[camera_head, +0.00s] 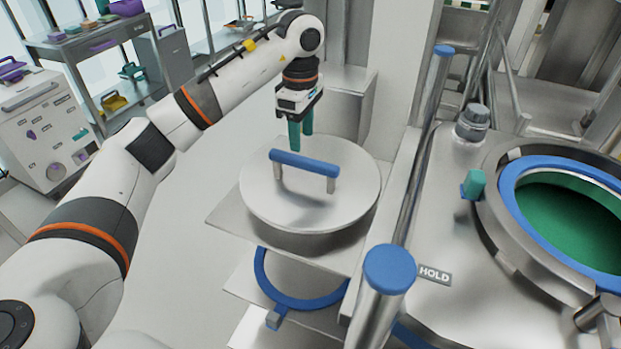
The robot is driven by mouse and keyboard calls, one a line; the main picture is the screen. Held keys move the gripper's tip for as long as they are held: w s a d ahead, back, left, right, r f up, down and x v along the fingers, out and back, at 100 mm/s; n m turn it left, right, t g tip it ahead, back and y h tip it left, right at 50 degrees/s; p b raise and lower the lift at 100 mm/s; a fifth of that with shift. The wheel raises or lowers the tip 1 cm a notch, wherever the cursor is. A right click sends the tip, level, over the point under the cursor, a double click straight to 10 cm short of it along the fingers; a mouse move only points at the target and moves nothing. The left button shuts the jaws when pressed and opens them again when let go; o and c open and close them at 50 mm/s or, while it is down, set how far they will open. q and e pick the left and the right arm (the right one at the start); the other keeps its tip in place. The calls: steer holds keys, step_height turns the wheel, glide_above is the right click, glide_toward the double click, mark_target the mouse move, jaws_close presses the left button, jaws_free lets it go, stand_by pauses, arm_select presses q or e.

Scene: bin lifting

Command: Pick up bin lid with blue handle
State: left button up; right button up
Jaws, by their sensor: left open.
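The bin lid (262,195) is a round grey metal disc lying flat on a square metal shelf at the middle of the view. Its blue handle (305,163) is a straight bar on two metal posts, running left to right across the lid. My left gripper (301,135) has green fingers pointing down. It appears just behind the handle, over the lid's far edge, apart from the handle. It is open and empty. My right gripper is not in view.
A metal vessel with a blue-rimmed round opening (512,192) stands at the right. A blue-capped post (390,268) rises in front of the lid at its right. A blue ring (262,285) sits on a lower shelf. A grey pillar (391,75) stands behind.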

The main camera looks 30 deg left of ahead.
mark_target(303, 159)
arm_select(q)
steer(key=f, duration=0.4)
steer(key=shift+s+f+p, duration=0.1)
steer(key=shift+s+p, duration=0.25)
steer(key=shift+p, duration=0.05)
steer(key=shift+f, duration=0.4)
steer(key=f, duration=0.1)
steer(key=f+p, duration=0.1)
steer(key=f, duration=0.2)
steer(key=shift+w+d+f+p, duration=0.15)
steer(key=shift+w+f+p, duration=0.15)
steer(key=shift+w+f, duration=0.1)
steer(key=shift+f, duration=0.4)
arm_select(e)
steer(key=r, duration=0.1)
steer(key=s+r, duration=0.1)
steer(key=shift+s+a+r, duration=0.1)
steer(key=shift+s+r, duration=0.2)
arm_select(q)
steer(key=shift+f, duration=0.25)
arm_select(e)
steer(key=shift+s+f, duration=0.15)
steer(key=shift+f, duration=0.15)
arm_select(q)
jaws_close()
